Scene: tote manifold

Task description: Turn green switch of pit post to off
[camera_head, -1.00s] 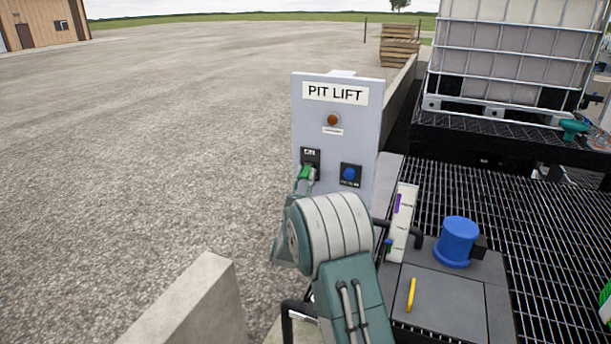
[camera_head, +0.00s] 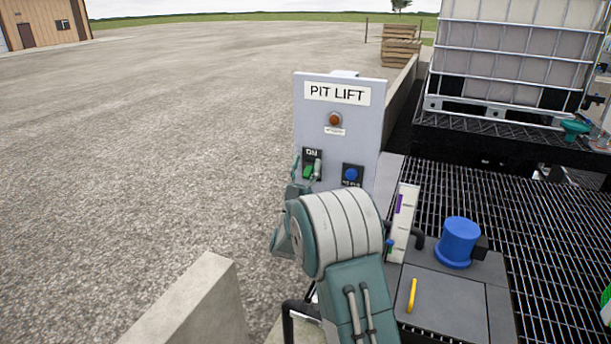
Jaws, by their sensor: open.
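The pit post is a grey panel (camera_head: 340,125) headed "PIT LIFT", upright in the middle of the view. Its green switch (camera_head: 308,171) sits low on the left, on a black plate marked "ON" (camera_head: 311,153). Whether a finger touches the switch I cannot tell. My wrist hides the lower part of the post.
A concrete wall (camera_head: 190,300) is at lower left. Open gravel lies left.

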